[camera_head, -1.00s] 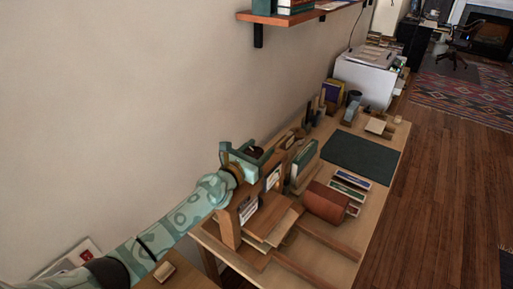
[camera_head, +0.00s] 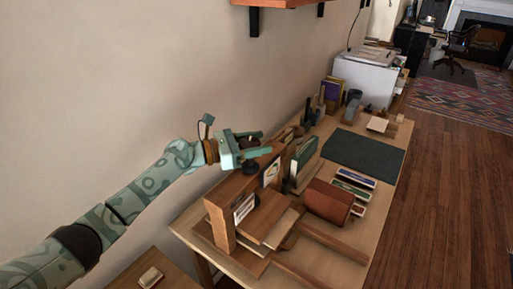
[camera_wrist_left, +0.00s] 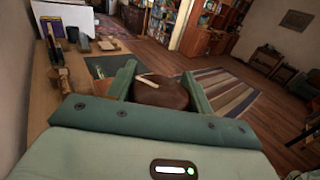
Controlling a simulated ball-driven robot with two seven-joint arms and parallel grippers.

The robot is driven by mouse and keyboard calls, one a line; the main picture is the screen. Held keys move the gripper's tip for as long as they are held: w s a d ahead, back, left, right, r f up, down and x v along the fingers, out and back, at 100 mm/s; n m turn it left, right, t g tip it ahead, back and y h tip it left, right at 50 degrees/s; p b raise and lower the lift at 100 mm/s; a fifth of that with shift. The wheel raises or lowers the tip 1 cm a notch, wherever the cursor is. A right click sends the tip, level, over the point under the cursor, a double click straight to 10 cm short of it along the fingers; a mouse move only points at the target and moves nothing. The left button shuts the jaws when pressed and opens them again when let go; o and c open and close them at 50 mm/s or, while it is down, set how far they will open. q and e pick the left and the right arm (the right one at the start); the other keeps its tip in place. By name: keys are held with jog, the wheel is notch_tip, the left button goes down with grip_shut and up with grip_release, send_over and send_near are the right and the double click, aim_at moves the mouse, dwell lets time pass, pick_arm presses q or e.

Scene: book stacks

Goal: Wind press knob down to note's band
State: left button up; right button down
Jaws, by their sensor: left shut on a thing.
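The wooden press (camera_head: 222,228) stands at the near end of the workbench, with an upright frame and a top beam. My left gripper (camera_head: 256,146) is above the beam, coming in from the left. It is shut on the dark brown round knob (camera_wrist_left: 160,95), which sits between its two green fingers in the left wrist view. A pale stripe marks the knob's top. A black round part (camera_head: 250,169) shows just below the gripper. White notes are on the press front, one at the left (camera_head: 243,208) and one further right (camera_head: 271,172); their bands are too small to read. My right gripper is out of view.
Boards (camera_head: 262,222) lie in the press's lower part. A red-brown roll (camera_head: 327,201), green books (camera_head: 303,158), a dark green mat (camera_head: 363,151) and small boxes lie along the workbench (camera_head: 398,140). A wall shelf (camera_head: 280,3) hangs above. The wall is close behind.

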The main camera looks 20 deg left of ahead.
pick_arm(q)
jog(key=shift+w+r, duration=0.1)
jog(key=shift+r, duration=0.4)
jog(key=o, duration=1)
jog(key=shift+c, duration=0.2)
jog(key=shift+f, duration=0.2)
jog(key=shift+a+f, duration=0.1)
jog(key=shift+a, duration=0.05)
jog(key=v, duration=1.6)
